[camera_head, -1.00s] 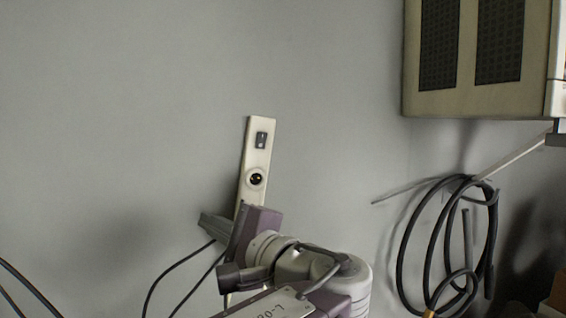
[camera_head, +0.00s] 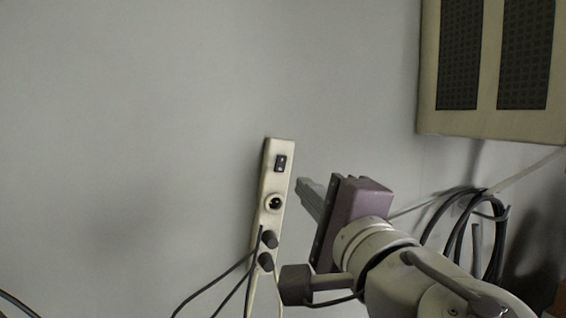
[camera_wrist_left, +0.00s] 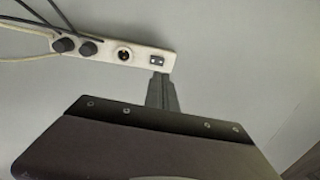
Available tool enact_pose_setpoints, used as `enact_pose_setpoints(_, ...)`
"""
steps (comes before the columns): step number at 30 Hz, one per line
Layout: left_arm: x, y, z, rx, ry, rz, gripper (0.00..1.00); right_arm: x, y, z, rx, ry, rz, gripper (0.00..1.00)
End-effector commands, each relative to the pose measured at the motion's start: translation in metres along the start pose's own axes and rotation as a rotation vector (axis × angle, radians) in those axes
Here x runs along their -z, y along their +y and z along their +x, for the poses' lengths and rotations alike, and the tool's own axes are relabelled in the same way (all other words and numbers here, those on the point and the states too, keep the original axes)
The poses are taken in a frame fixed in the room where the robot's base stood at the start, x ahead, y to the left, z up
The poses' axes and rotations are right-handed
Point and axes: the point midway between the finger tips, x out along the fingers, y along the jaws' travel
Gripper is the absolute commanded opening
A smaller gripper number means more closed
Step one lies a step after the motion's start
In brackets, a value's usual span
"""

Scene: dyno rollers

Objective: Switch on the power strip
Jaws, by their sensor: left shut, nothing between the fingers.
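The power strip (camera_head: 268,185) is a long off-white bar fixed upright on the grey wall. Its dark rocker switch (camera_head: 280,163) is near the top end, with an empty round socket below it. Two dark plugs with cables sit in the lower sockets. In the left wrist view the strip (camera_wrist_left: 100,50) lies across the top, with the switch (camera_wrist_left: 157,61) at its right end. My left gripper (camera_head: 303,183) is shut and empty, just right of the strip and a little below the switch. In the wrist view its fingertips (camera_wrist_left: 160,77) appear close under the switch; contact cannot be told. My right gripper is not in view.
A beige box with dark grilles (camera_head: 490,122) hangs on the wall at upper right. Coiled black cable (camera_head: 462,225) hangs below it, partly behind my left arm. The wall left of and above the strip is clear.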

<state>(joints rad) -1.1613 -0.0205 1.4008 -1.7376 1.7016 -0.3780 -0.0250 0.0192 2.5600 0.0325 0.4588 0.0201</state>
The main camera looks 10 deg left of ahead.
Motion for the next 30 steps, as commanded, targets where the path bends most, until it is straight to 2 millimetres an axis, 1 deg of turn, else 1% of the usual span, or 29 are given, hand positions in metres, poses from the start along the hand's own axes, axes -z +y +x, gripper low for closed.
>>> enact_pose_setpoints(1, -0.002, -0.005, 0.012, 0.0, -0.007, 0.002, 0.0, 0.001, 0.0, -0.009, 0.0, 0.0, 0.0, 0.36)
enact_pose_setpoints(9, -0.002, -0.006, 0.072, 0.0, -0.006, 0.004, 0.0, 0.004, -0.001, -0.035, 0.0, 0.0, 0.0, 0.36)
enact_pose_setpoints(12, -0.003, -0.006, 0.09, 0.0, -0.005, 0.004, 0.0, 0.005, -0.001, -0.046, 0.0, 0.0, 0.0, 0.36)
enact_pose_setpoints(15, -0.002, -0.005, 0.104, -0.001, -0.003, 0.004, 0.0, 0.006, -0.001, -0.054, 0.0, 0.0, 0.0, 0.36)
enact_pose_setpoints(18, -0.001, -0.003, 0.113, 0.0, -0.001, 0.002, 0.0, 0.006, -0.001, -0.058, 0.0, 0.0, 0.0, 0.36)
enact_pose_setpoints(21, -0.001, -0.001, 0.116, 0.0, 0.0, 0.001, 0.0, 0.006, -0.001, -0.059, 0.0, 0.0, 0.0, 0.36)
enact_pose_setpoints(30, 0.0, 0.0, 0.117, 0.0, 0.0, 0.0, 0.0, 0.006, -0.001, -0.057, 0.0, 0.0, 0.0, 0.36)
